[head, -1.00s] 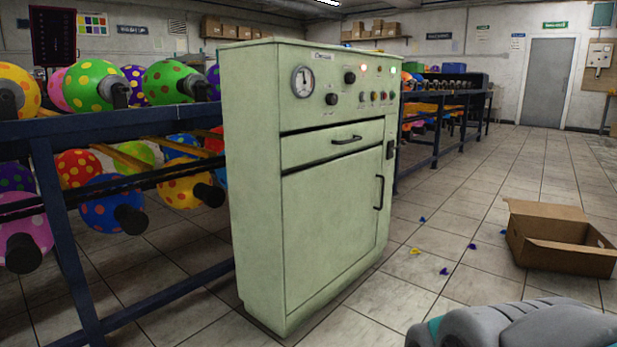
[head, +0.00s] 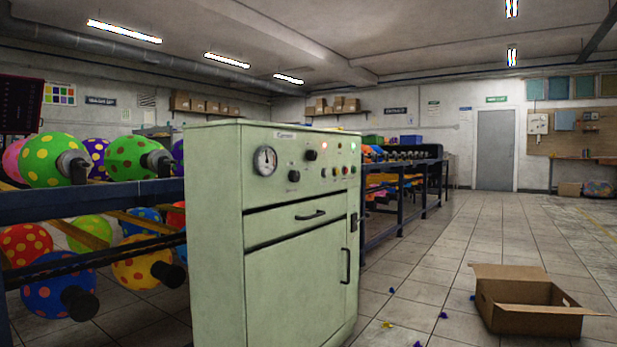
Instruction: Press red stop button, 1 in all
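A pale green control cabinet (head: 218,240) stands in the centre of the head view. Its sloped upper panel holds a round gauge (head: 265,160), two black knobs and a row of small coloured buttons (head: 341,171) at the right. A red button appears to be in that row, but the buttons are too small to tell their exact colours and shapes. My gripper is not in view, and nothing covers the panel.
A blue rack (head: 95,203) with spotted balloons stands left of the cabinet. Another rack (head: 405,200) stands behind it to the right. An open cardboard box (head: 535,320) and small balloons lie on the tiled floor. The floor at right is otherwise mostly clear.

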